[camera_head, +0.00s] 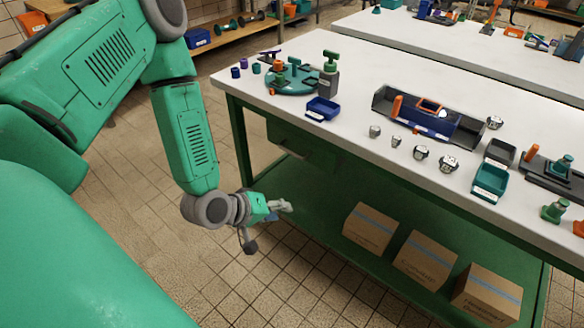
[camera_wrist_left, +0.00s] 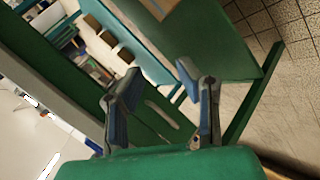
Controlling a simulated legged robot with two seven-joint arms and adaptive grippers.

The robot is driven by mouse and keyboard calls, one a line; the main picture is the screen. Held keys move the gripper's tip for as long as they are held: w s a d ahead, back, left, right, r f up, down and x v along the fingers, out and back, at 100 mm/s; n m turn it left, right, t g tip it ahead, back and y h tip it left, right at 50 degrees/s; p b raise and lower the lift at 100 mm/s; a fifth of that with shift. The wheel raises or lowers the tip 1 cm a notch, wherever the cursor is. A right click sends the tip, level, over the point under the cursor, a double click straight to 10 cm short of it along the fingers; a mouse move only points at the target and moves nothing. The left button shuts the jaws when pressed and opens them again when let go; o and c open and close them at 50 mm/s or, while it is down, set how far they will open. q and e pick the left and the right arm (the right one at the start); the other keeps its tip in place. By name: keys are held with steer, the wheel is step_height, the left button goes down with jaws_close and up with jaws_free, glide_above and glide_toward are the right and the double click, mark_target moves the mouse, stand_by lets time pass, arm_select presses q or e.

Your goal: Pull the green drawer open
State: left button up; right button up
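The green drawer (camera_head: 300,143) hangs under the left end of the white-topped workbench. It looks shut, and its front is in shadow. My left gripper (camera_head: 268,225) is low in front of the bench's left end, below the drawer's height and apart from it. In the left wrist view my left gripper (camera_wrist_left: 160,80) has its two blue-padded fingers spread, with nothing between them. A pale bar on a green surface (camera_wrist_left: 163,114) shows beyond the fingers; it may be the drawer's handle. My right gripper is not in view.
The white benchtop (camera_head: 350,70) carries a blue bin (camera_head: 322,109), a dark tool tray (camera_head: 430,115) and several metal fittings. Several cardboard boxes (camera_head: 425,260) stand on the green lower shelf (camera_head: 310,195). A green bench leg (camera_head: 239,140) is near my left arm. The tiled floor in front is clear.

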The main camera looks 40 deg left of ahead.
mark_target(291, 153)
arm_select(q)
steer(key=w+a+r+n+t+y+b, duration=0.2)
steer(key=w+a+n+t+b, duration=0.4)
steer(key=a, duration=0.5)
steer(key=shift+n, duration=0.7)
steer(key=b+x, duration=0.1)
steer(key=x, duration=0.6)
steer(key=b+x, duration=0.1)
steer(key=x, duration=0.6)
steer(key=shift+a+r, duration=0.15)
steer(key=shift+a, duration=0.1)
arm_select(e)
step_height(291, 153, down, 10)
arm_select(q)
jaws_close()
